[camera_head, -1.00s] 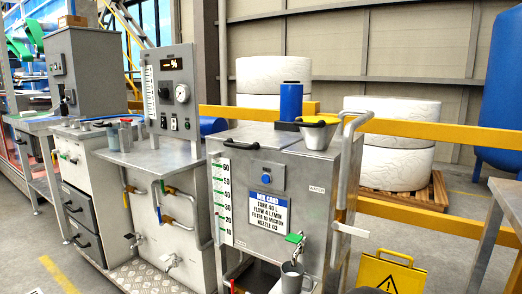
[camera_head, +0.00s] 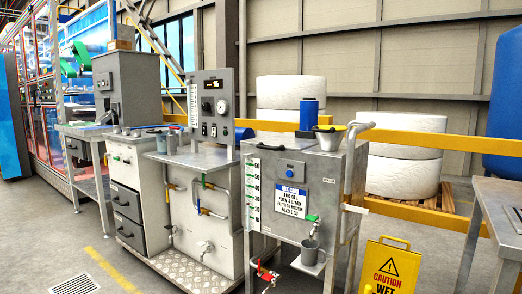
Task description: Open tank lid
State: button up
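The steel tank (camera_head: 330,193) stands right of centre, with a level scale (camera_head: 253,195) and a mix card (camera_head: 290,201) on its front. Its flat top (camera_head: 285,147) looks closed; a dark curved handle (camera_head: 270,147) lies at the top's front left. I cannot clearly make out the lid's edges. My gripper is not in view.
A bent steel pipe (camera_head: 358,145) rises at the tank's right. A green-handled tap (camera_head: 312,220) sits above a grey mug (camera_head: 310,252). A red-handled valve (camera_head: 265,272) juts out low. A yellow caution sign (camera_head: 388,268) and a steel table (camera_head: 495,205) stand right. Floor at front left is clear.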

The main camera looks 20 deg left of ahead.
aim_at(270, 142)
jog(key=u, duration=0.65)
jog(key=i, duration=0.6)
jog(key=u, duration=0.9)
jog(key=i, duration=0.7)
jog(key=z, duration=0.1)
